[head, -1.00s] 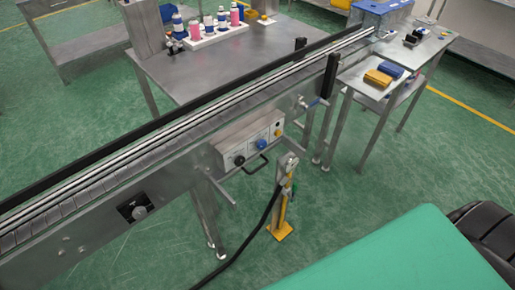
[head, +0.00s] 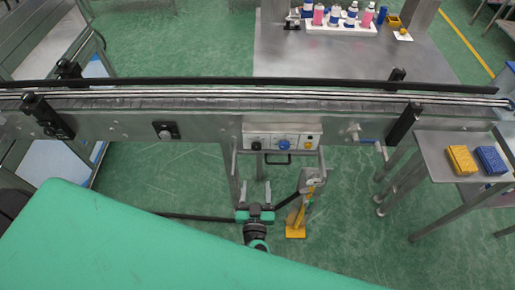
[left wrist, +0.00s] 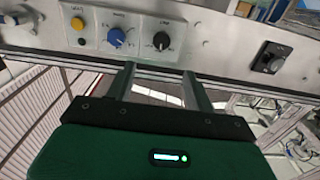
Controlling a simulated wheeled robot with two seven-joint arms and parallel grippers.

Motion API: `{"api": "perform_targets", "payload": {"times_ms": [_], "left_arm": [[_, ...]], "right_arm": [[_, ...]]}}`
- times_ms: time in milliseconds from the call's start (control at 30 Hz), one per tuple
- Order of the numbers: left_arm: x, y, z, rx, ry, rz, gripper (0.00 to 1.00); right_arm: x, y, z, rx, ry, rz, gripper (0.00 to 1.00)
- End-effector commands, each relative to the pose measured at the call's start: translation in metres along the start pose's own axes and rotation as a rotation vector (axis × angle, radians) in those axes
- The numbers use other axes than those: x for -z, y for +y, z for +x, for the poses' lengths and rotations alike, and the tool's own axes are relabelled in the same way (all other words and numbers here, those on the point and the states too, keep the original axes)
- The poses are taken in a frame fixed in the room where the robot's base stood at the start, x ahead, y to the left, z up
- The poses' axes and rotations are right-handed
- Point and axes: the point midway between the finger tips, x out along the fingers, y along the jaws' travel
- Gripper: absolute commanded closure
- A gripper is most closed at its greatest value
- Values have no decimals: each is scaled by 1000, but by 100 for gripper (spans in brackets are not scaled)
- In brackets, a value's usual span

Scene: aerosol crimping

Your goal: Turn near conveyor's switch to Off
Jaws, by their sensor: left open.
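The near conveyor (head: 205,126) runs across the head view. A control box (head: 283,130) on its front side carries a black knob (head: 256,146), a blue knob (head: 284,146) and a yellow button (head: 308,146). The left wrist view shows the black knob (left wrist: 161,41), blue knob (left wrist: 116,37) and yellow button (left wrist: 78,23); their labels are too small to read. My left gripper (head: 254,188) is open and empty, below and in front of the box. In the wrist view its fingers (left wrist: 160,80) point toward the panel, apart from the knobs. My right gripper is not in view.
A yellow-footed stand (head: 296,215) is close to the right of my gripper. A side table (head: 445,185) with yellow and blue blocks is at right. A work table (head: 340,60) with bottles is behind the conveyor.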

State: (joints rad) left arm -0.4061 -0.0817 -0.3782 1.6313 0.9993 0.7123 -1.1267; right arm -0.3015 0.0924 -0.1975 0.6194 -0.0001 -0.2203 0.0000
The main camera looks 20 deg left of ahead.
Motion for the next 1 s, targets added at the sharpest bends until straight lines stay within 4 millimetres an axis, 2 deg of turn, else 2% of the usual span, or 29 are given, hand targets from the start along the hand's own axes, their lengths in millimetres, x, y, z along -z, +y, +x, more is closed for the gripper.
{"api": "perform_targets", "payload": {"times_ms": [100,267,700,1000], "left_arm": [[5,-1,8,8,5,-1,46],[6,0,32,7,7,0,46],[5,-1,108,5,5,1,46],[4,-1,135,4,4,-1,46]], "right_arm": [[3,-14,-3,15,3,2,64],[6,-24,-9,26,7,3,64],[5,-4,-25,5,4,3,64],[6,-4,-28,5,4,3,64]]}}
